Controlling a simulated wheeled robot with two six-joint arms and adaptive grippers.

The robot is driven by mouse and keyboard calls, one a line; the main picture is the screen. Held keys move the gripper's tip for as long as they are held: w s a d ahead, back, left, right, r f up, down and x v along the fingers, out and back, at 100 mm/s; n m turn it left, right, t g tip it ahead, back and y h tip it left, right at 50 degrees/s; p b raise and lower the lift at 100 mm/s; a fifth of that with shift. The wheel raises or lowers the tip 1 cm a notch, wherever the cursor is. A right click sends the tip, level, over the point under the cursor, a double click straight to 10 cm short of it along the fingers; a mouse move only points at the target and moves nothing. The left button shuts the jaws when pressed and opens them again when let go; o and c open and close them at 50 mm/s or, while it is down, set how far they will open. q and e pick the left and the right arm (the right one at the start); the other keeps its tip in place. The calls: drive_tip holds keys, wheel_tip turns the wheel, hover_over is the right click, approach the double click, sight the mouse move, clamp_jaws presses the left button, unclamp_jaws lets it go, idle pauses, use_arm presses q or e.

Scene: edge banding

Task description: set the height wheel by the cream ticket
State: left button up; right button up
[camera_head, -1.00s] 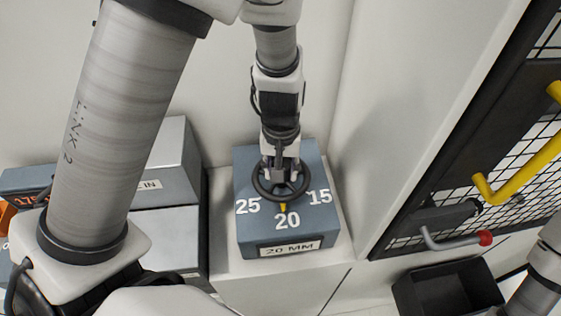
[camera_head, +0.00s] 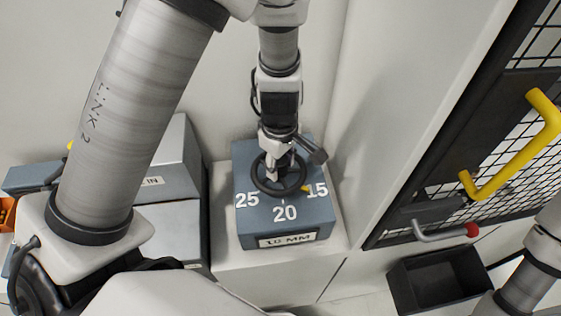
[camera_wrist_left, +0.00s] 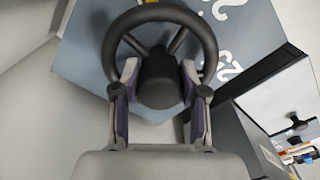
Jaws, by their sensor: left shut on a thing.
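The black height wheel (camera_head: 263,189) sits on top of a blue-grey box (camera_head: 248,222) marked 25, 20 and 15. Its yellow pointer (camera_head: 304,188) lies just beside the 15. The plate (camera_head: 287,240) on the box front seems to read 16 MM, though its second digit is blurred. My left gripper (camera_head: 272,175) comes down from above and is shut on the wheel's hub. The wrist view shows its two pads (camera_wrist_left: 160,88) on either side of the hub (camera_wrist_left: 158,78). I cannot make out a cream ticket. My right gripper is out of view.
A grey cabinet (camera_head: 170,220) stands left of the box. To the right are a pale wall panel, a mesh door with a yellow handle (camera_head: 545,110), a red-tipped lever (camera_head: 445,234) and an open black bin (camera_head: 440,285).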

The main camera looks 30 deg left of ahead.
use_arm(q)
drive_tip(key=shift+w+n, duration=0.1)
drive_tip(key=shift+n, duration=1.1)
drive_tip(key=o, duration=1.1)
drive_tip(key=shift+o, duration=0.2)
drive_tip(key=shift+a, duration=0.15)
